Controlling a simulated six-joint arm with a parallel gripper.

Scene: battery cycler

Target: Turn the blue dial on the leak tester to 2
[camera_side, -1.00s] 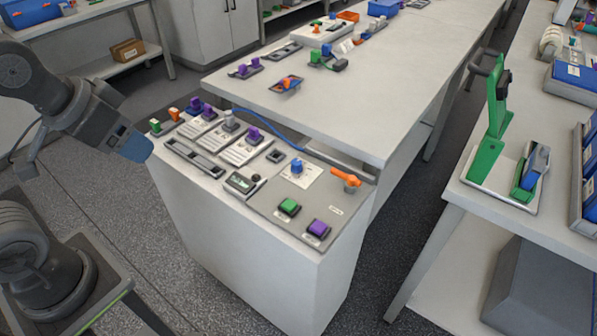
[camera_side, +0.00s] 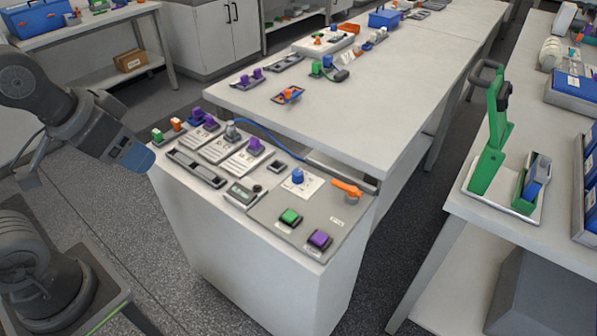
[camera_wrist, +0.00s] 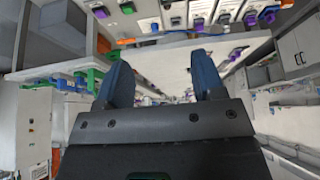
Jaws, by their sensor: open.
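The blue dial (camera_side: 298,176) stands on a white label plate on the grey panel (camera_side: 272,209) of the leak tester, at the near right of the white bench top. The markings around the dial are too small to read. My gripper (camera_side: 140,158), with blue fingers, is at the left end of this bench, well apart from the dial. In the wrist view my gripper (camera_wrist: 160,58) shows two separated fingers with nothing between them.
On the panel are an orange handle (camera_side: 347,188), a green button (camera_side: 290,217) and a purple button (camera_side: 319,239). A small display unit (camera_side: 243,194) and purple-knobbed modules (camera_side: 254,147) lie between my gripper and the dial. A blue cable (camera_side: 270,132) runs behind them.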

